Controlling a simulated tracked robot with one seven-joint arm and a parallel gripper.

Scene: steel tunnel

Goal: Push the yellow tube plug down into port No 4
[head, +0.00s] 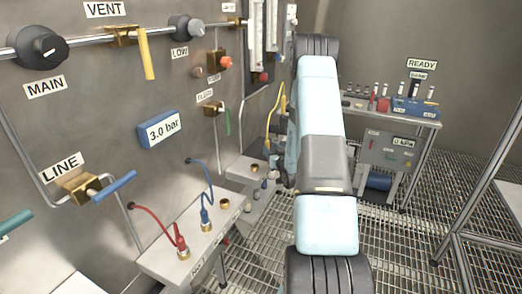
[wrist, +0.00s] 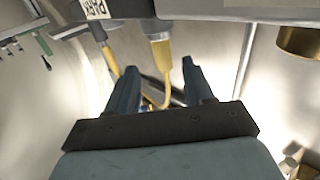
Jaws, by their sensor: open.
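The yellow tube (head: 269,122) hangs in a loop left of my arm in the head view, with its lower end close to the small shelf. In the wrist view the yellow tube (wrist: 162,57) runs from a grey, plug-like end (wrist: 156,24) down between my fingers. My gripper (wrist: 158,70) is open, one finger on each side of the tube, with gaps showing. My arm hides much of the gripper in the head view. Brass ports show on the shelves, an empty one (head: 224,204) and another farther back (head: 254,168). I cannot read which is No 4.
A red plug (head: 182,248) and a blue plug (head: 206,220) stand in the front shelf (head: 160,262). The wall carries a blue handle (head: 114,186), a yellow handle (head: 146,54) and a gauge (head: 158,131). A bench (head: 430,121) stands behind right. Open grating floor lies right.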

